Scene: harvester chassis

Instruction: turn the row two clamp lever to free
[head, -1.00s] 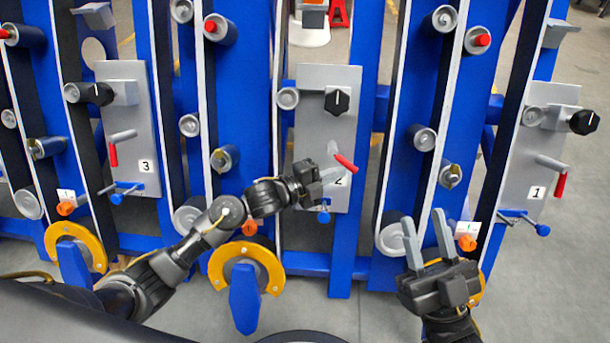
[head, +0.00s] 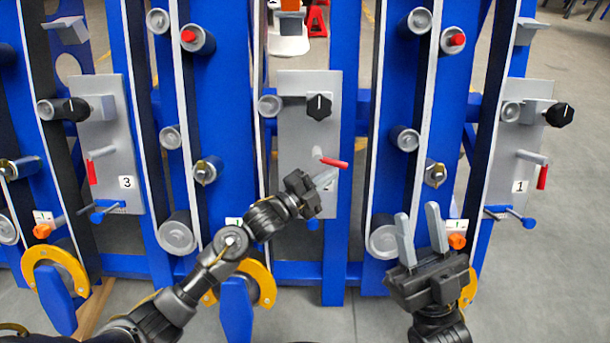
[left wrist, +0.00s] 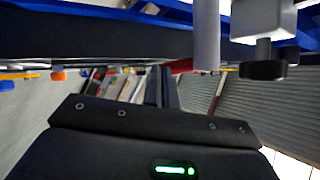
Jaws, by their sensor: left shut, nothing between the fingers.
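The row two plate (head: 294,130) is grey, in the middle of the head view; its number label is mostly hidden by my left gripper. Its clamp lever has a red handle (head: 335,163) pointing right, nearly level, tipping slightly down. My left gripper (head: 328,177) is shut and empty, its fingertips just below the handle; I cannot tell if they touch it. In the left wrist view, a bit of red (left wrist: 183,66) shows beside the shut fingers (left wrist: 160,88), near a grey cylinder (left wrist: 207,35). My right gripper (head: 420,228) is open and empty, at the lower right.
A black knob (head: 319,107) sits above the lever on the same plate. Row three (head: 92,170) and row one (head: 542,177) levers hang down on their plates. Blue uprights, belts and rollers (head: 383,236) flank row two. An orange knob (head: 456,241) is near my right gripper.

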